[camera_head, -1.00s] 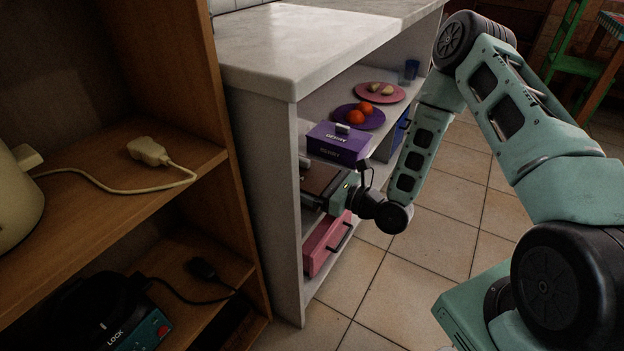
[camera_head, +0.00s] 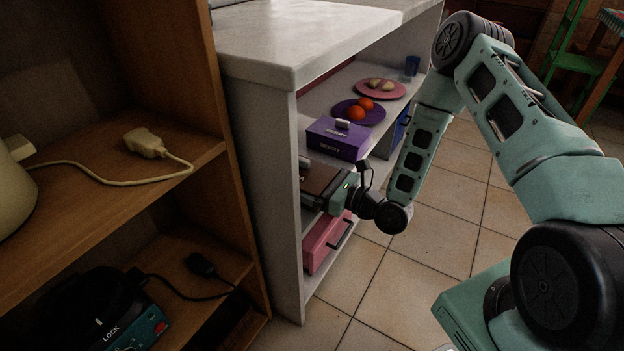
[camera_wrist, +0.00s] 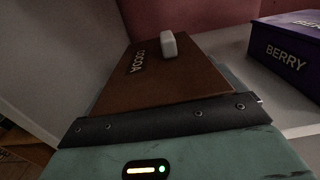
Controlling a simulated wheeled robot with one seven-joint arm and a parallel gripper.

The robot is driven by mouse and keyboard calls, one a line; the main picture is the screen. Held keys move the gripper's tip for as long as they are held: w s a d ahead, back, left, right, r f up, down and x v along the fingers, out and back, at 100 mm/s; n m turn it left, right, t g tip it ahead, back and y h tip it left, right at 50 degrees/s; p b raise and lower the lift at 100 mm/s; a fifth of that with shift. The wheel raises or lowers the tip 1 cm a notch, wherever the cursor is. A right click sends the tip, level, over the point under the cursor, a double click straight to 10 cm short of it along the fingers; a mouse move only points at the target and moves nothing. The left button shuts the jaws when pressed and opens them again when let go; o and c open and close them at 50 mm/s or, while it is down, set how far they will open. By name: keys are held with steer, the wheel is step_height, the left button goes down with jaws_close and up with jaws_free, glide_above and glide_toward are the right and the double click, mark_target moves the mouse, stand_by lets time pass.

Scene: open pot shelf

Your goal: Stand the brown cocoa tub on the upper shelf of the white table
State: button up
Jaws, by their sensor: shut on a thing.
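The brown cocoa tub (camera_head: 322,178) is at the left end of the white table (camera_head: 272,150), close to its side wall. In the wrist view the cocoa tub (camera_wrist: 165,75) shows a brown face with COCOA lettering and a pale knob. My gripper (camera_head: 330,192) is shut on the tub, and its dark bar (camera_wrist: 160,122) lies across the near end of the tub in the wrist view. The upper shelf (camera_head: 312,107) carries other items beyond the tub. I cannot tell whether the tub touches the shelf, as its underside is hidden.
A purple BERRY box (camera_head: 338,138) stands close to the right of the tub. Behind it are a purple plate with oranges (camera_head: 357,112), a pink plate (camera_head: 382,90) and a blue cup (camera_head: 412,66). A pink drawer-like box (camera_head: 325,243) is below. A wooden bookshelf (camera_head: 235,200) is at left.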

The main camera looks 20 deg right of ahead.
steer(key=shift+f, duration=0.2)
steer(key=o, duration=1)
steer(key=shift+c, duration=0.2)
steer(key=p+v, duration=0.3)
steer(key=v, duration=1.4)
